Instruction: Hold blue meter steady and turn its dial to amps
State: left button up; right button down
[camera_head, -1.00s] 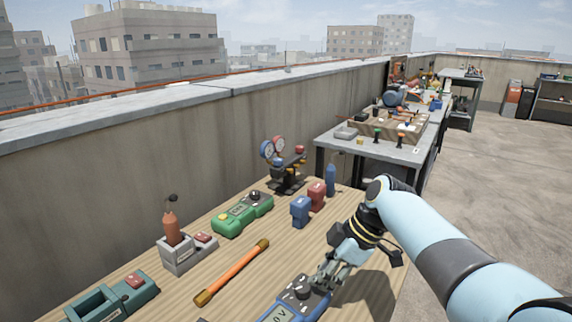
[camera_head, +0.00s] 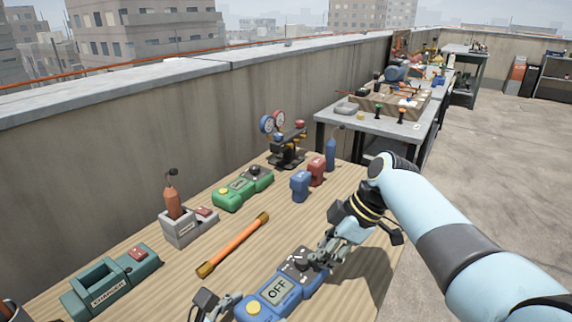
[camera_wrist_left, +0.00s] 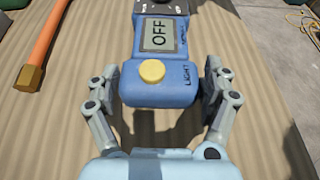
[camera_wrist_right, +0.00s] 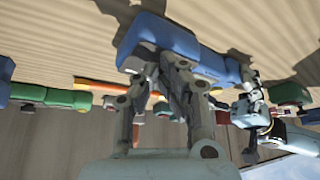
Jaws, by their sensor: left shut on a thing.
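The blue meter (camera_head: 277,290) lies on the wooden bench at the bottom of the head view. Its screen reads OFF, and a yellow LIGHT button (camera_wrist_left: 152,72) is at its near end. My left gripper (camera_wrist_left: 160,88) has one finger on each side of that end and is shut on the meter. The dark dial (camera_head: 301,259) is at the far end, partly hidden by my right gripper (camera_head: 318,257). In the right wrist view my right fingers (camera_wrist_right: 163,72) converge at the blue body. The dial is hidden there, so I cannot tell whether they grip it.
An orange-handled tool (camera_head: 235,245) lies left of the meter. Bare bench lies right of the meter.

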jog(key=shift+s+a, duration=0.15)
jog(key=shift+s, duration=0.5)
dwell(0.4)
jog(key=shift+s+d, duration=0.1)
jog(key=shift+d, duration=0.25)
notch_tip(320, 180, up, 6)
dwell(0.3)
jog(key=shift+w+f, duration=0.35)
jog(key=shift+f, duration=0.65)
jog(key=shift+w+f, duration=0.35)
jog(key=shift+f, duration=0.65)
jog(key=shift+w+f, duration=0.35)
jog(key=shift+f, duration=0.65)
